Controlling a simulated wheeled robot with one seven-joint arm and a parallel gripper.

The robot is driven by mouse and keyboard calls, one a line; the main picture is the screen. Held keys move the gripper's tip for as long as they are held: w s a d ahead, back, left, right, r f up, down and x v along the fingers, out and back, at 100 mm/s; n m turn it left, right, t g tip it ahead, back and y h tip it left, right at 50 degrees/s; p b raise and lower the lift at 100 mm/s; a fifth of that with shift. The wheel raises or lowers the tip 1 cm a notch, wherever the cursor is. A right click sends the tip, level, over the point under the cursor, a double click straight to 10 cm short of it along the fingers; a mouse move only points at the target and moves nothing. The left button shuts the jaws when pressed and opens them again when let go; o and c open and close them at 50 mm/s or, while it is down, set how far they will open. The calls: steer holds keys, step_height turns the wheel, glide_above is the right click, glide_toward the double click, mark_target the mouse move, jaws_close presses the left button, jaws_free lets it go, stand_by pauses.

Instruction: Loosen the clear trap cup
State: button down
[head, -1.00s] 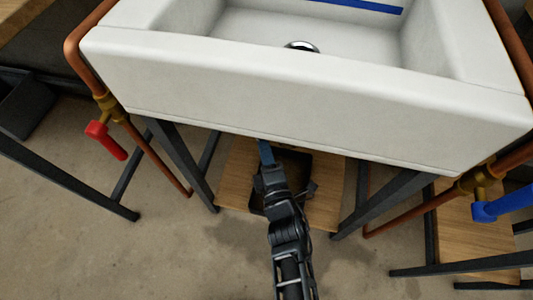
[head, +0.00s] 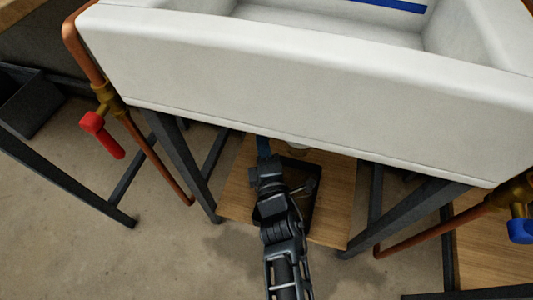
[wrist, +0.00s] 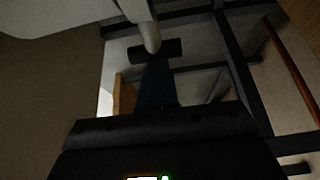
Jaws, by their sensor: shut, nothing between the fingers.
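The clear trap cup cannot be made out for certain. A small pale rounded part (head: 298,148) shows just under the sink's front edge in the head view and may belong to the trap. In the wrist view a pale curved pipe (wrist: 146,27) comes down from the top, in line with the fingertips. My gripper (head: 264,147) reaches under the sink, to the left of the pale part, with its blue fingers together and empty. The fingers also show dark blue in the wrist view (wrist: 156,84). I cannot tell whether they touch the pipe.
The white sink (head: 300,85) overhangs my gripper. A dark tray (head: 314,205) lies on a wooden board (head: 338,222) below. Dark frame legs (head: 180,165) stand on both sides. A red-handled valve (head: 102,135) is left, a blue-handled one (head: 521,231) right.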

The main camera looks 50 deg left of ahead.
steer(key=shift+w+a+b, duration=0.2)
steer(key=shift+a+b, duration=0.15)
steer(key=shift+a, duration=0.05)
steer(key=shift+w+r, duration=0.2)
steer(key=shift+r, duration=0.05)
steer(key=shift+s, duration=0.1)
